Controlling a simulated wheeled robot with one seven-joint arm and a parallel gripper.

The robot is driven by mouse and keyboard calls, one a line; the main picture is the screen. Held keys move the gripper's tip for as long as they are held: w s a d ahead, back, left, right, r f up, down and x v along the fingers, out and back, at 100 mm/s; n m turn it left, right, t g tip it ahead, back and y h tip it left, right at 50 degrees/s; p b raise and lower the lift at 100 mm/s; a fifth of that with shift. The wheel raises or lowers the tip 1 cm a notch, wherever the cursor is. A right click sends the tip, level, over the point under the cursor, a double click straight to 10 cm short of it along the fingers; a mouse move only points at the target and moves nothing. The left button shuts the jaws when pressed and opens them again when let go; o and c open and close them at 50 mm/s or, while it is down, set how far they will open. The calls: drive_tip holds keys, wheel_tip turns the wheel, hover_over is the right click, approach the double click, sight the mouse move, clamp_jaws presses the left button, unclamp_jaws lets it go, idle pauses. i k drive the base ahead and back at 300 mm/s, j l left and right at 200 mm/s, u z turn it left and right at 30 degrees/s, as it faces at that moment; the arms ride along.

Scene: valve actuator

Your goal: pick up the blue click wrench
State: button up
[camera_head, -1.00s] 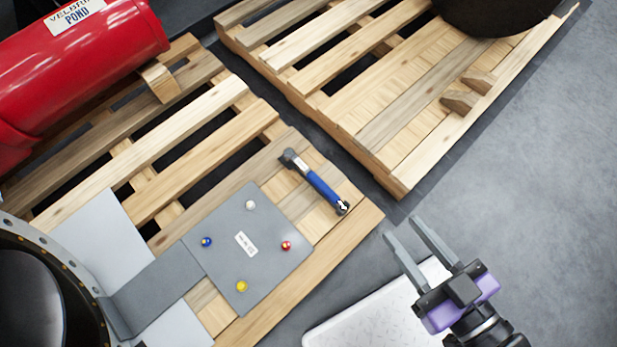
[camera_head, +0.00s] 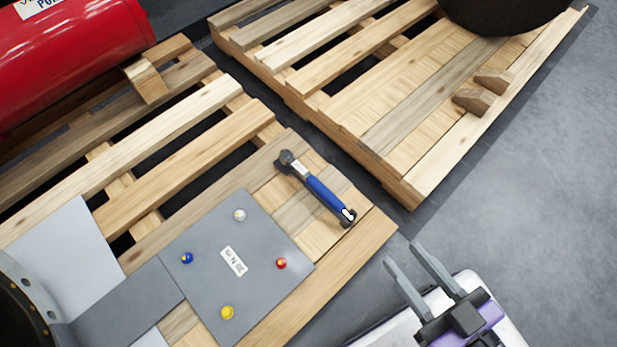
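The blue click wrench (camera_head: 325,195) lies on the near wooden pallet, right of centre. Its blue handle runs diagonally, with the dark head at the upper left and a black and white end at the lower right. My gripper (camera_head: 405,254) is at the lower right of the head view, to the right of and below the wrench. Its two grey fingers are spread apart, with nothing between them. A gap separates the fingers from the wrench in the picture.
A grey plate (camera_head: 210,285) with several coloured knobs is beside the wrench. The near pallet (camera_head: 350,270) carries both. A second pallet (camera_head: 410,150) lies beyond a narrow gap. A red cylinder (camera_head: 70,60) is at upper left. Grey floor (camera_head: 540,190) is clear at right.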

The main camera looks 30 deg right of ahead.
sight(287, 159)
drive_tip(key=u, duration=1)
drive_tip(key=k+l+u, duration=0.1)
drive_tip(key=l, duration=0.25)
drive_tip(key=k+l+u, duration=0.1)
drive_tip(key=l, duration=0.3)
drive_tip(key=k+l+u, duration=0.1)
drive_tip(key=l, duration=0.25)
drive_tip(key=k+l+u, duration=0.2)
drive_tip(key=k+l, duration=0.15)
drive_tip(key=l, duration=0.3)
